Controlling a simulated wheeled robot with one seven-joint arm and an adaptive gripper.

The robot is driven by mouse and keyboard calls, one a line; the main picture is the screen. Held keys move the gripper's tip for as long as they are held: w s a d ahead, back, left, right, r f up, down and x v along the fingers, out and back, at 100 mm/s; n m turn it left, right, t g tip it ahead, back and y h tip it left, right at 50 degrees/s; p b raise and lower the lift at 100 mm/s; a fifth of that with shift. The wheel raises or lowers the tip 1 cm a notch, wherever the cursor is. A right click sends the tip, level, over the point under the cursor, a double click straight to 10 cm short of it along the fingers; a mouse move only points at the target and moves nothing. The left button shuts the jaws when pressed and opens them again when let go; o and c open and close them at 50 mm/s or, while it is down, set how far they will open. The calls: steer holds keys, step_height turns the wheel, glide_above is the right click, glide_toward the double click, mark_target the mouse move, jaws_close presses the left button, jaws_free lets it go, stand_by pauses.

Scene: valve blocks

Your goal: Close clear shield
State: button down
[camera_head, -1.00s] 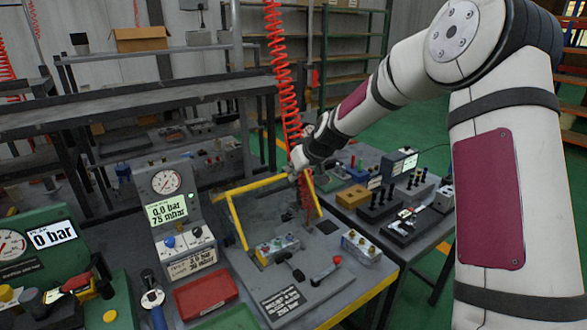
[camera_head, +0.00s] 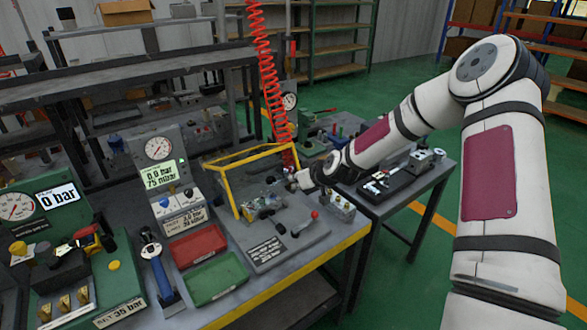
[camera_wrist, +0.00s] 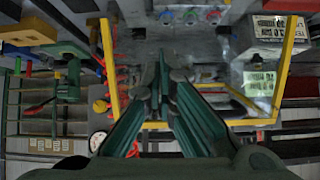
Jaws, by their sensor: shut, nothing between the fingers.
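The clear shield shows by its yellow frame (camera_head: 232,190), which stands tilted over the valve block (camera_head: 262,203) on the grey base plate (camera_head: 292,240). The clear panel itself is hard to make out. My gripper (camera_head: 291,184) is at the right side of the frame, close to it; I cannot tell whether they touch. In the wrist view the dark fingers of my gripper (camera_wrist: 164,68) are together and empty, between the frame's left bar (camera_wrist: 108,75) and right bar (camera_wrist: 285,72).
A red coiled hose (camera_head: 270,80) hangs behind my gripper. A gauge stand (camera_head: 160,165) is left of the shield. Red (camera_head: 197,245) and green (camera_head: 216,278) trays lie in front of it. A second valve block (camera_head: 340,208) sits to the right. A side table (camera_head: 425,185) stands beyond.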

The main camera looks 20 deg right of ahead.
steer(key=shift+s+d+f, duration=0.2)
steer(key=shift+s+f, duration=0.1)
steer(key=shift+f, duration=0.25)
steer(key=shift+r, duration=0.1)
stand_by(0.8)
